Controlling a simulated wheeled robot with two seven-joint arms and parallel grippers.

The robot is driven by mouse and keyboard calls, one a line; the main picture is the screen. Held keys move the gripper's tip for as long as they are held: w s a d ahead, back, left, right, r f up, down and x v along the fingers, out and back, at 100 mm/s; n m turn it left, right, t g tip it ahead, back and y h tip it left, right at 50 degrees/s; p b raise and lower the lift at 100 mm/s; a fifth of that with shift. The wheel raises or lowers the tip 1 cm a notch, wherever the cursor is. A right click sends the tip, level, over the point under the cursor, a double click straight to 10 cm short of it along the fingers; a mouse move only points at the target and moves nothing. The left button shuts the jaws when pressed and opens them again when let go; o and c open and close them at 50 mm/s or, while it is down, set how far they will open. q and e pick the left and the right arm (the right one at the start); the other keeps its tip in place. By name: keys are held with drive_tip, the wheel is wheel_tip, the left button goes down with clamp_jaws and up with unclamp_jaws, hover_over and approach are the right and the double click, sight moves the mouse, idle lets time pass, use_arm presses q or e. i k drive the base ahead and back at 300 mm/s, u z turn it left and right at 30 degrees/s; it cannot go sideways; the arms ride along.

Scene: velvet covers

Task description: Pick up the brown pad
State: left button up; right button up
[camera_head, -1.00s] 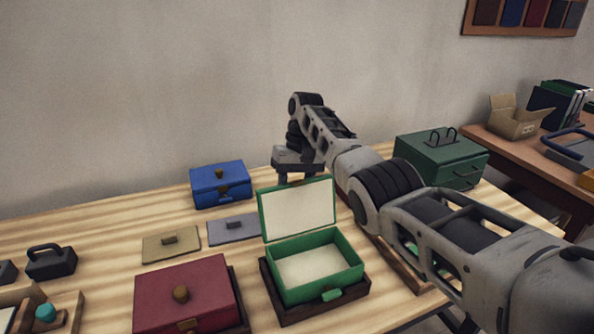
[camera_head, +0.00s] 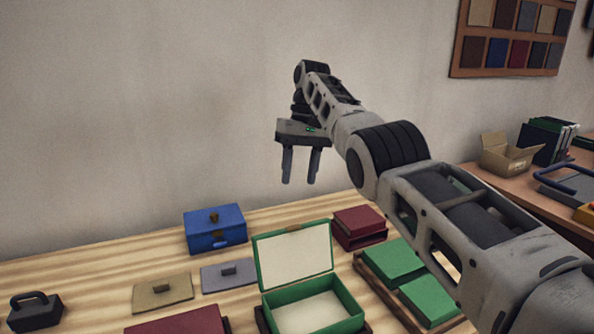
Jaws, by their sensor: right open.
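The brown pad (camera_head: 162,292) is a flat tan plate with a small dark knob. It lies on the light wooden table, left of a similar grey pad (camera_head: 228,275). My right gripper (camera_head: 299,181) is open and empty, its two fingers pointing down. In the picture it is well above the table, up and right of both pads and above the open green box. It is apart from the brown pad. My left gripper is not in view.
A blue box (camera_head: 215,237) stands behind the pads. An open green box (camera_head: 315,306) is in front, with a dark red lid (camera_head: 180,322) beside it. A red box (camera_head: 358,225) and green blocks (camera_head: 393,262) stand right. A black handled block (camera_head: 35,311) is left.

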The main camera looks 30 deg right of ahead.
sight(147, 296)
drive_tip(key=k, duration=1)
